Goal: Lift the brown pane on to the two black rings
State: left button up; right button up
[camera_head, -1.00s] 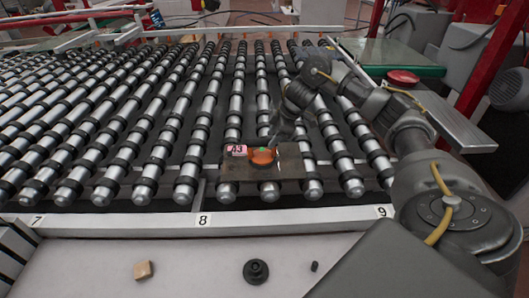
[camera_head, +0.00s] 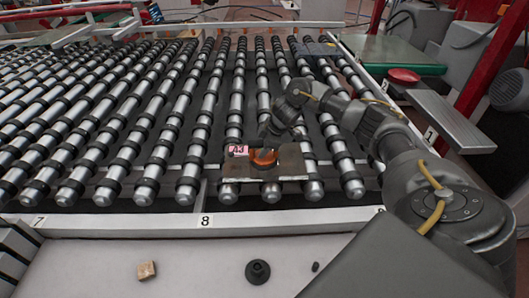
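The brown pane (camera_head: 292,163) lies near the front ends of the rollers, between the marks 8 and 9. A pink label (camera_head: 237,150) sits at its back left corner. A round orange piece (camera_head: 264,158) stands on its middle. My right gripper (camera_head: 267,135) is just behind and above the orange piece. Its fingers are dark and small, and I cannot tell whether they are open, shut or touching the piece. The rollers carry many black rings (camera_head: 189,181), and I cannot tell which two the task names. My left gripper is not in view.
A white rail (camera_head: 120,224) runs along the front of the rollers. On the pale surface before it are a small wooden block (camera_head: 146,270), a black round knob-like piece (camera_head: 258,271) and a tiny black piece (camera_head: 315,267). A red disc (camera_head: 404,75) is at the back right.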

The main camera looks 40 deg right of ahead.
grip_shut()
jog(key=shift+w+r, duration=0.1)
jog(key=shift+w, duration=0.05)
jog(key=shift+a+r, duration=0.1)
